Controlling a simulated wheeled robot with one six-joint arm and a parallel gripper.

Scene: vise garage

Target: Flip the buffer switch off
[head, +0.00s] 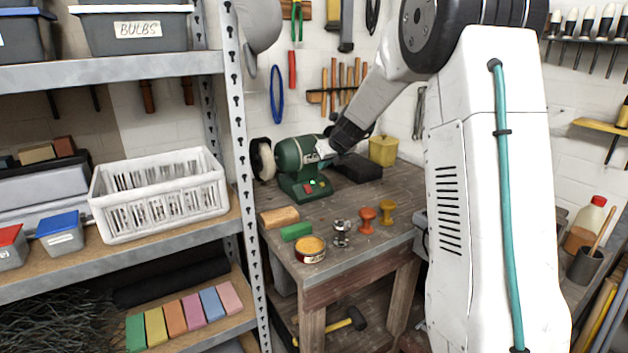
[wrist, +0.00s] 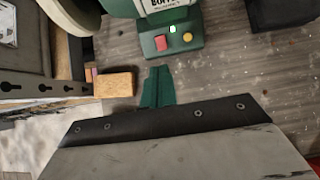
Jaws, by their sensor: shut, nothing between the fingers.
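The buffer (head: 304,163) is a dark green bench machine with a pale round wheel at its left end, standing on the workbench. Its base carries a red switch (head: 309,188), a glowing green lamp and a yellow-orange button. In the wrist view the red switch (wrist: 161,43), lit green lamp (wrist: 172,30) and yellow button (wrist: 187,37) show near the top. My gripper (head: 333,146) is shut and empty, close to the upper right side of the buffer body, above the switch panel. Contact with the body cannot be told. Its dark edge (wrist: 165,124) fills the lower wrist view.
On the bench (head: 352,197) lie a tan block (head: 280,216), a green bar (head: 297,231), a round tin (head: 310,249), a metal piece and two orange-yellow knobs. A dark box (head: 358,168) and yellow bin (head: 383,150) stand right of the buffer. A metal shelf (head: 240,150) stands left.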

